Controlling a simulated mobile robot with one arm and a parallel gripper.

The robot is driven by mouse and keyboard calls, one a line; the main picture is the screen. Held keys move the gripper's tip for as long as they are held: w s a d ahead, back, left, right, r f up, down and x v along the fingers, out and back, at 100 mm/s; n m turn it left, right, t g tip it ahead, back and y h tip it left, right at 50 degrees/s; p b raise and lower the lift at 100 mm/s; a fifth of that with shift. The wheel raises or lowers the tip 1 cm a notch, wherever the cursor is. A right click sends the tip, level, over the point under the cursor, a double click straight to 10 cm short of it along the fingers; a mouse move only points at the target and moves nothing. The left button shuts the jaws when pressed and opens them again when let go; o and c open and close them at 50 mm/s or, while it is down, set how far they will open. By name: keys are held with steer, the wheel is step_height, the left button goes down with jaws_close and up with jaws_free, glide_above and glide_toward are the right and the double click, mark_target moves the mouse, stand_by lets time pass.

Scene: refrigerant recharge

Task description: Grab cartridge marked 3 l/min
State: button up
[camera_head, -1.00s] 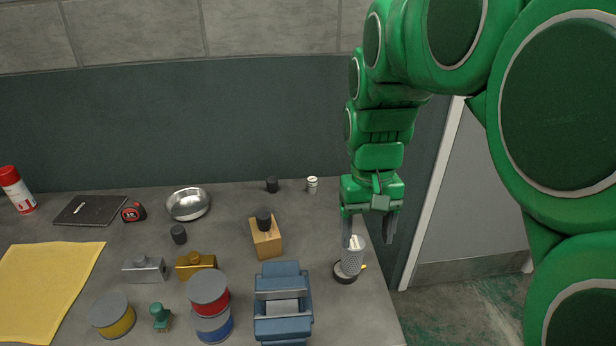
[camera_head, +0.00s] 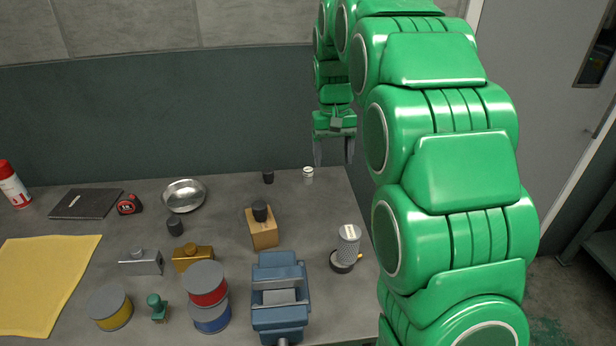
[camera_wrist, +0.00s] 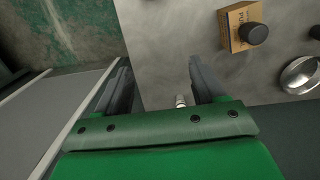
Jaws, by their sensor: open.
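A small white cylinder with a dark band (camera_head: 307,176) stands at the back right of the bench. I cannot read any flow marking, so I cannot tell which is the 3 l/min cartridge. My gripper (camera_head: 333,160) is open and empty, raised over the back right of the bench, fingers down. In the wrist view the white cylinder (camera_wrist: 181,100) shows between the fingers, close to one finger and partly hidden by the gripper body.
A mesh cup (camera_head: 348,243) on a dark round base stands at the right edge. The wall is close behind. Bare bench lies around the white cylinder.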

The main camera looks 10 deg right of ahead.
steer(key=w+a+f, duration=0.1)
steer(key=w+f, duration=0.3)
steer(key=w, duration=0.4)
steer(key=w+f, duration=0.3)
steer(key=w, duration=0.4)
glide_above(308, 170)
steer(key=shift+n+t, duration=0.3)
steer(key=shift+t, duration=0.1)
steer(key=f, duration=0.9)
steer(key=shift+s+d+f, duration=0.1)
steer(key=shift+s+d, duration=0.05)
steer(key=shift+s, duration=0.15)
steer(key=shift+w+f, duration=0.2)
steer(key=shift+f, duration=0.15)
steer(key=shift+w+f, duration=0.15)
steer(key=shift+f, duration=3.75)
steer(key=c, duration=1.2)
steer(key=shift+r, duration=0.1)
